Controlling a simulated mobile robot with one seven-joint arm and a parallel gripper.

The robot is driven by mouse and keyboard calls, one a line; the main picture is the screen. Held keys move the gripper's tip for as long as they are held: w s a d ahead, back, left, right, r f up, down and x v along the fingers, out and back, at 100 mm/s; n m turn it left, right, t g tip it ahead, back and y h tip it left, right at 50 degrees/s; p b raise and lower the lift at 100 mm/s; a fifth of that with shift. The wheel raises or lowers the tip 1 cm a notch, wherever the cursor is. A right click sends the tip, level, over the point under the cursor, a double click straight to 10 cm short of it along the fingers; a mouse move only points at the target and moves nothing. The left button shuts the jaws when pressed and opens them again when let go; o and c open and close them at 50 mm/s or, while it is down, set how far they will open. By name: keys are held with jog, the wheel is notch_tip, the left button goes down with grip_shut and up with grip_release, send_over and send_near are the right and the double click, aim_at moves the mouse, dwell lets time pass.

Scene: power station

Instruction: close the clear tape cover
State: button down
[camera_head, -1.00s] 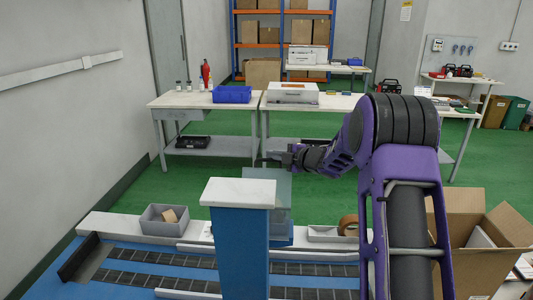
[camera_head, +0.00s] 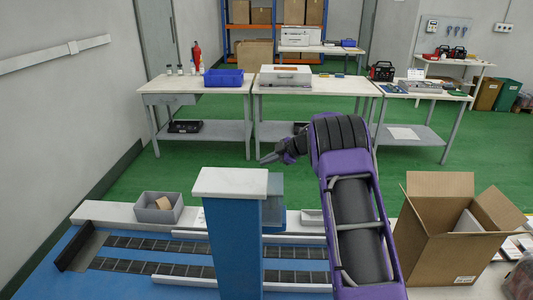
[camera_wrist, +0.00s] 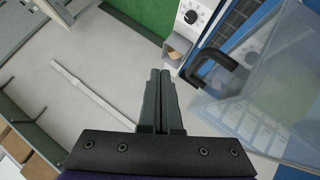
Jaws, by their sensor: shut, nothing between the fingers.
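The clear cover (camera_wrist: 265,95) is a see-through panel with a black handle (camera_wrist: 213,68), on the right of the wrist view. It looks raised and tilted; its exact angle is hard to tell. In the head view the clear cover (camera_head: 276,186) shows as a bluish pane just right of the blue post, partly hidden by it. My gripper (camera_wrist: 160,72) is shut and empty, left of the handle and apart from it in the picture. In the head view my gripper (camera_head: 264,160) is above and slightly left of the cover.
The blue post (camera_head: 232,240) with a white top stands before the cover. A grey bin (camera_head: 158,208) is on the left of the conveyor, an open cardboard box (camera_head: 450,245) on the right. Worktables (camera_head: 312,85) stand behind across a clear green floor.

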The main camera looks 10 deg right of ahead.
jog(key=shift+f, duration=1.55)
